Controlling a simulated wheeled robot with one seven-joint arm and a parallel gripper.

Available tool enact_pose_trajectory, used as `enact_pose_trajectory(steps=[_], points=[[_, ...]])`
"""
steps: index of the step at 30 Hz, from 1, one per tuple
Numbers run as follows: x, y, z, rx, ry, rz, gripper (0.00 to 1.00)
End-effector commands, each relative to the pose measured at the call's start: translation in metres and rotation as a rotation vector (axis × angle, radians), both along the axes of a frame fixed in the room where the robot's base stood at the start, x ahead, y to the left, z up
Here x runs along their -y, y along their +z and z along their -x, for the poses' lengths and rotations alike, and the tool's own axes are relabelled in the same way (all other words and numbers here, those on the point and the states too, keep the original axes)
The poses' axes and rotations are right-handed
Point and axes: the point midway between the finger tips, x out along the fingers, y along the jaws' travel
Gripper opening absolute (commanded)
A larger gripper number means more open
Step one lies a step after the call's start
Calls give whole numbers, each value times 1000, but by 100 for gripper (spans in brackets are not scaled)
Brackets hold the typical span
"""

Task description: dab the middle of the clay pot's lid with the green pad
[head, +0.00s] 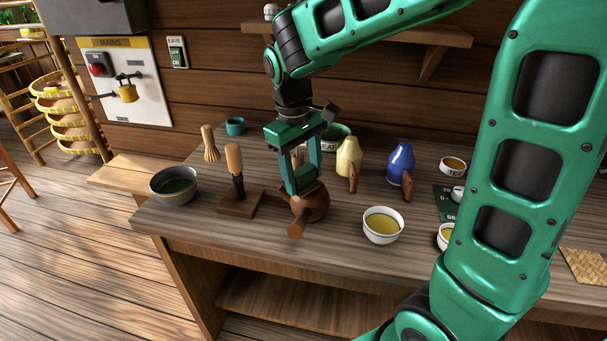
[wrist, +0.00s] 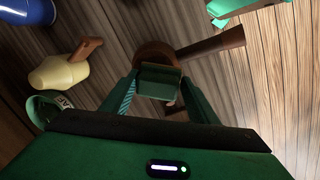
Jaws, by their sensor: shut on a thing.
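The brown clay pot (head: 319,209) stands on the counter, its side handle (head: 298,222) pointing toward the front. In the wrist view the pot (wrist: 150,52) shows beyond the pad, with its handle (wrist: 222,41) out to the right. My gripper (head: 304,184) points down over the pot and is shut on the green pad (wrist: 159,80). The pad is right above or on the lid; I cannot tell whether they touch. The pad and fingers hide most of the lid, including its middle.
A yellow pot (head: 349,153) and a blue pot (head: 400,160) stand behind, to the right. A bowl of yellow liquid (head: 382,236) is right of the clay pot. Left are a wooden-handled tool on a block (head: 236,205), a whisk (head: 210,147) and a grey bowl (head: 160,190).

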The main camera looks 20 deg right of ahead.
Motion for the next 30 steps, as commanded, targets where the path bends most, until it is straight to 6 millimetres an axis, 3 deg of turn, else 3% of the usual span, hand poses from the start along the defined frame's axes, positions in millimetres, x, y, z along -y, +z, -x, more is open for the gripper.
enact_pose_trajectory(steps=[16,30], points=[[-5,-1,-7,1,0,0,22],[5,-3,6,0,-1,0,22]])
